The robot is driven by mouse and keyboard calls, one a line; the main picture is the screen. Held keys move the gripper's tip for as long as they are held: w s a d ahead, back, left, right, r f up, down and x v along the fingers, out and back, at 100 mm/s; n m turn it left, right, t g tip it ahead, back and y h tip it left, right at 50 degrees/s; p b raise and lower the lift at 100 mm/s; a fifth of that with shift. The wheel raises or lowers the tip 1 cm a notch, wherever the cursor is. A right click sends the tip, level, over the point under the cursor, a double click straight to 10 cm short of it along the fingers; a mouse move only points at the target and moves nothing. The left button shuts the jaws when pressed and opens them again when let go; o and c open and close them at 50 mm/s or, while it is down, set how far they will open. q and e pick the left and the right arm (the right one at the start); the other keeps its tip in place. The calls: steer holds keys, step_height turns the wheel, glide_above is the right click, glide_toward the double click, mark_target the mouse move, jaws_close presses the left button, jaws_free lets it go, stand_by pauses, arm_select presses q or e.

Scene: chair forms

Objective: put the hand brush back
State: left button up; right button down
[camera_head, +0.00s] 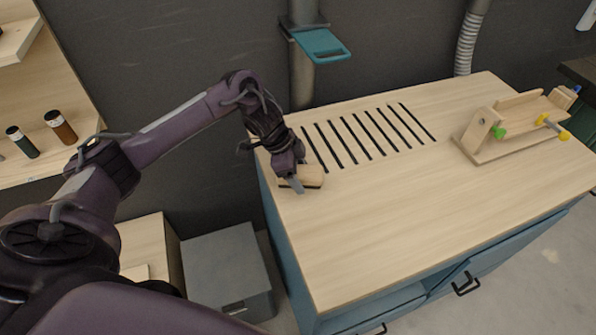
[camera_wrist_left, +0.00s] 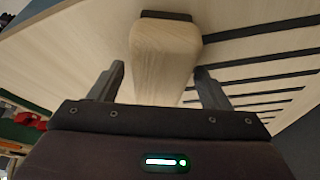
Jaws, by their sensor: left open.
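The hand brush (camera_head: 312,177), a pale wooden block with a dark strip, lies on the workbench top (camera_head: 430,215) near its left end, beside the dark slots. It also shows in the left wrist view (camera_wrist_left: 165,50), with its dark strip at the far end. My left gripper (camera_head: 293,184) is low over the bench at the brush. In the left wrist view its fingers (camera_wrist_left: 159,74) are apart, one on each side of the wooden body, with a visible gap on the left. I cannot tell whether the right finger touches the wood. My right gripper is out of view.
A wooden fixture (camera_head: 515,124) with green and yellow knobs stands at the bench's right end. A teal bracket (camera_head: 320,44) is on a post behind. Bottles (camera_head: 60,127) stand on a shelf at left, and a grey box (camera_head: 228,270) is below. The bench's middle is clear.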

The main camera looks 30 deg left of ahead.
arm_select(q)
steer(key=shift+a+r, duration=0.2)
steer(key=shift+r, duration=0.25)
steer(key=p+v, duration=0.1)
steer(key=v, duration=1)
steer(key=shift+s+f, duration=0.1)
